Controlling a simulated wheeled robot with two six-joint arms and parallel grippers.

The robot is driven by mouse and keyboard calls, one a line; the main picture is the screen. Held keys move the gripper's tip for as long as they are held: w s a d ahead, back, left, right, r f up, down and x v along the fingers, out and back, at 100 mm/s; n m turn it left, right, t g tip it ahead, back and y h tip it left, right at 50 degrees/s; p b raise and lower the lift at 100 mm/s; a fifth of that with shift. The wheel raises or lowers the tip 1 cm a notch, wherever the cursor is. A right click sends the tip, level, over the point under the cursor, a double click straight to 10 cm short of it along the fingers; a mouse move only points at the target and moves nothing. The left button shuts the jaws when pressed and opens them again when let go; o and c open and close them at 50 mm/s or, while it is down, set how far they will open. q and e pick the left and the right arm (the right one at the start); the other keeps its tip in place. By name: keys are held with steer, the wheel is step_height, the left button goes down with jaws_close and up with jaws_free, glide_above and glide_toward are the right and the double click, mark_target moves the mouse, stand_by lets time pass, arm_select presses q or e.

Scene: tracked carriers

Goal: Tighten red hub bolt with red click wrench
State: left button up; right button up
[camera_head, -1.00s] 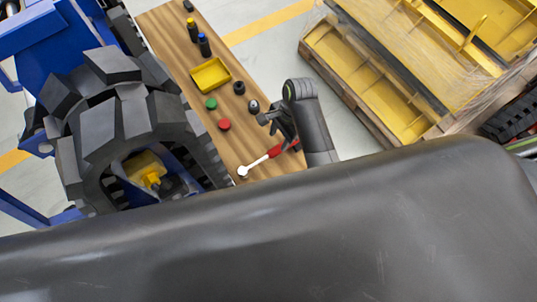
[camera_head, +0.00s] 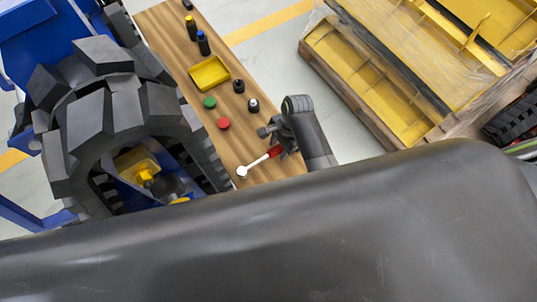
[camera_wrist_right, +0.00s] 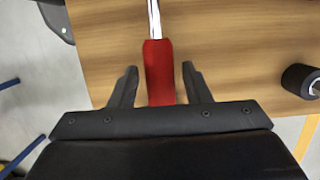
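The red click wrench (camera_head: 262,160) lies on the wooden bench near its front edge, its silver head toward the tracked carrier's wheel. My right gripper (camera_head: 274,140) is at its red handle. In the right wrist view, the red handle (camera_wrist_right: 160,72) lies between the two fingers of the right gripper (camera_wrist_right: 158,80), with a gap on both sides, so the gripper is open around it. The wheel hub (camera_head: 142,172) shows yellow and dark parts inside the track; I cannot make out a red bolt there. My left gripper is not in view.
On the bench (camera_head: 232,148) stand a yellow tray (camera_head: 209,73), a green cap (camera_head: 209,102), a red cap (camera_head: 223,123), black sockets (camera_head: 253,105) and bottles (camera_head: 203,43). A pallet (camera_head: 375,90) of yellow parts is at the right. A large dark surface fills the foreground.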

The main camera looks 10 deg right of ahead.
jaws_close()
steer(key=p+v, duration=0.2)
steer(key=shift+a+r+p, duration=0.2)
steer(key=shift+r+p, duration=0.1)
steer(key=shift+p, duration=0.05)
steer(key=shift+a+v, duration=0.25)
steer(key=shift+v, duration=0.85)
steer(key=shift+a+v, duration=0.25)
steer(key=shift+v, duration=0.8)
steer(key=shift+s+r, duration=0.15)
steer(key=shift+s, duration=0.05)
